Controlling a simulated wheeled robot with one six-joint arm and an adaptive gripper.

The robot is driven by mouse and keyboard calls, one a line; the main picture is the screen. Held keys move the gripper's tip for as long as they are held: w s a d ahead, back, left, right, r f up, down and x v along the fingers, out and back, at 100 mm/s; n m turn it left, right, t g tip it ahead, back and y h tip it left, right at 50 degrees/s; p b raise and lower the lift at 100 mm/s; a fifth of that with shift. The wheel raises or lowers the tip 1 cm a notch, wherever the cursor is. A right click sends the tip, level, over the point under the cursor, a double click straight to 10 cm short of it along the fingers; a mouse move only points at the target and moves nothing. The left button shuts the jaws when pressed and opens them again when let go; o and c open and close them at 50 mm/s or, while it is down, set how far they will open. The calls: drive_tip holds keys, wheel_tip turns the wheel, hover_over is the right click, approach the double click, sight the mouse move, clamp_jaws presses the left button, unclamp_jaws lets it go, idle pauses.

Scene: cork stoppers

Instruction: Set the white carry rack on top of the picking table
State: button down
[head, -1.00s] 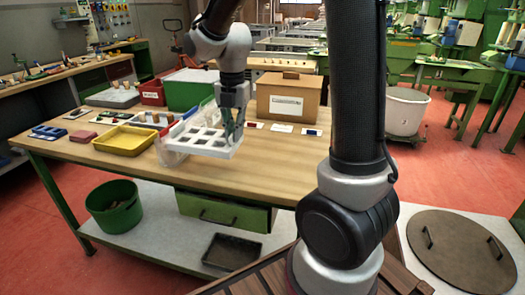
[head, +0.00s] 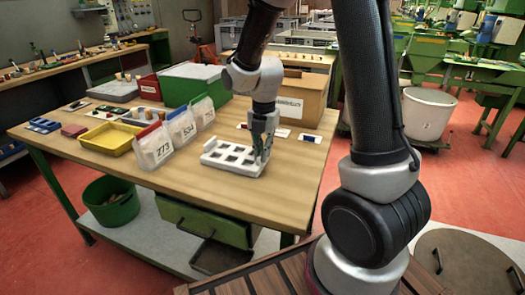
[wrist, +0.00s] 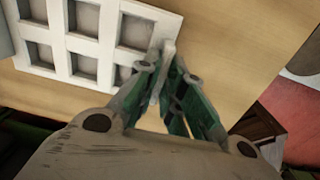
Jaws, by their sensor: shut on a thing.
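The white carry rack (head: 228,167), a flat frame with square openings, is level over the front middle of the wooden picking table (head: 176,184). It looks low, at or just above the tabletop; I cannot tell whether it touches. My gripper (head: 261,158) points down at the rack's right side and is shut on its edge. In the wrist view, the rack (wrist: 101,50) fills the upper left, and the green fingers of my gripper (wrist: 163,82) pinch a thin white part at its right edge. The fingers hide part of that edge.
Clear numbered bags (head: 155,150) stand just left of the rack. A yellow tray (head: 108,140) is farther left. A cardboard box (head: 300,100) and a green bin (head: 195,85) stand behind. Small cards lie right of my gripper. The table's front is clear.

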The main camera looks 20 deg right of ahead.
drive_tip(key=c, duration=1.5)
unclamp_jaws()
drive_tip(key=shift+f, duration=0.1)
drive_tip(key=shift+c, duration=0.2)
wheel_tip(320, 180, up, 12)
drive_tip(key=s+d+r+m+t, duration=0.1)
drive_tip(key=s+d+r+m, duration=0.1)
drive_tip(key=s+m, duration=0.4)
drive_tip(key=s+d+r+m+t, duration=0.1)
drive_tip(key=s+d+r+m, duration=0.2)
drive_tip(key=s+m, duration=0.4)
drive_tip(key=s+d+r+m+t, duration=0.2)
drive_tip(key=s+m, duration=0.5)
drive_tip(key=m, duration=0.7)
drive_tip(key=shift+s+d+r, duration=0.15)
drive_tip(key=shift+d+r, duration=0.2)
drive_tip(key=shift+d, duration=0.2)
